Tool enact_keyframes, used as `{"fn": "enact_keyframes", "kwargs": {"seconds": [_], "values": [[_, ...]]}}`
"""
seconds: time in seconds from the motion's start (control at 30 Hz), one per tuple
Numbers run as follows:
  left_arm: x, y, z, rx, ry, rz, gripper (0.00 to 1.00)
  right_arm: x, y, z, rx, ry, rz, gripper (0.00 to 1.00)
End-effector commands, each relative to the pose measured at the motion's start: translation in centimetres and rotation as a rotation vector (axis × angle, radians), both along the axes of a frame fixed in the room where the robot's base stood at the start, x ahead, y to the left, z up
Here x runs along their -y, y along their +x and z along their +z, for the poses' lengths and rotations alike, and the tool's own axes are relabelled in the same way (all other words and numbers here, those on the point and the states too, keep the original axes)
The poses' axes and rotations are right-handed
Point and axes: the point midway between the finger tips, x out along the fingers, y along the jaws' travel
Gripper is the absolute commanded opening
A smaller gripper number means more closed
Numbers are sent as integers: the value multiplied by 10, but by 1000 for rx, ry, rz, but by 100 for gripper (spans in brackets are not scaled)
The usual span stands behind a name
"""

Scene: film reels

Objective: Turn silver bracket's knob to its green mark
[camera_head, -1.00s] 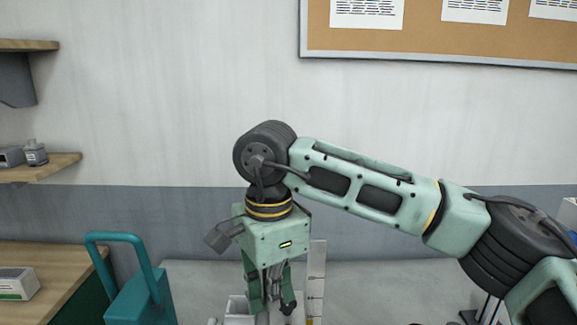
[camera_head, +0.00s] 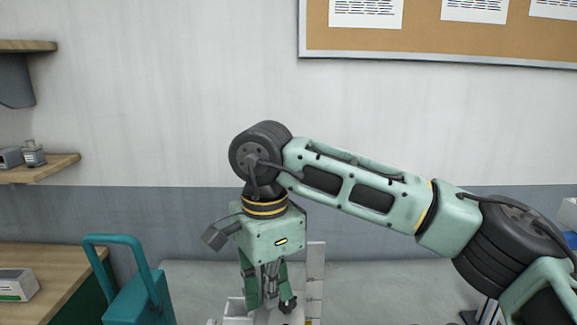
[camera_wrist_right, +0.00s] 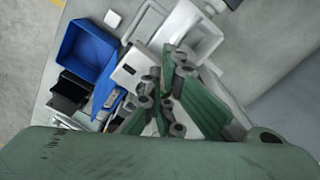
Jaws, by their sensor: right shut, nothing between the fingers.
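My right gripper (camera_head: 270,304) points down over the work surface in the head view, its fingers shut and empty. In the right wrist view its green fingers (camera_wrist_right: 166,97) come together above a pale panel (camera_wrist_right: 133,69) with a small dark spot. A pale upright strip (camera_head: 315,285) stands just right of the gripper in the head view, and a whitish part (camera_head: 236,309) is low on its left. I cannot tell which pale piece is the silver bracket. Its knob and green mark cannot be made out; the fingers cover part of that area. My left gripper is out of view.
A blue bin (camera_wrist_right: 86,51) and a black container (camera_wrist_right: 70,92) lie left of the fingers in the wrist view. A teal object with a handle (camera_head: 131,298) stands left in the head view, beside a wooden-topped cabinet (camera_head: 52,268). The grey surface (camera_head: 390,284) to the right looks mostly clear.

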Motion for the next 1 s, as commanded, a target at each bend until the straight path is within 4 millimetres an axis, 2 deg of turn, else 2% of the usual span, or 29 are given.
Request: {"fn": "enact_keyframes", "kwargs": {"seconds": [0.23, 0.67, 0.93, 1.0], "values": [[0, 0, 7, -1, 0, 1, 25, -3, 0, 9, 0, 1, 0, 0], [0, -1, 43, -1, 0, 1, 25, -3, 0, 59, 0, 2, 1, 0], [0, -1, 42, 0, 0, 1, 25, -3, 0, 60, -1, 2, 1, 0], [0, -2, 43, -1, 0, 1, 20, -3, 0, 61, -1, 2, 1, 0]]}}
